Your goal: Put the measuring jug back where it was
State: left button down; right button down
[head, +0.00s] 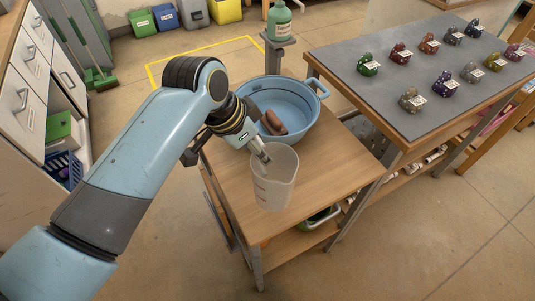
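The measuring jug (276,186) is translucent, whitish and upright, near the front of the small wooden table (340,160). I cannot tell whether its base touches the tabletop. My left gripper (263,154) reaches down from the left to the jug's rim at its back left. Its fingers look close together on the jug wall, with a tip showing inside the rim; the rest of the grip is hard to see. My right gripper is not in view.
A blue basin (297,97) with a brown object (272,122) in it stands behind the jug. A green bottle (279,22) stands on a post beyond. The tabletop right of the jug is clear. A grey-topped bench (400,55) with several labelled items stands at right.

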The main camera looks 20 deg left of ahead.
pick_arm(q)
jog(key=w+f, duration=0.3)
jog(key=f, duration=0.3)
jog(key=shift+w, duration=0.35)
jog(key=shift+d+f, duration=0.1)
jog(key=shift+f, duration=0.1)
jog(key=c, duration=0.7)
grip_release()
jog(key=shift+o, duration=0.2)
jog(key=v, duration=1.2)
jog(key=shift+p, duration=0.4)
jog(key=shift+r, duration=0.1)
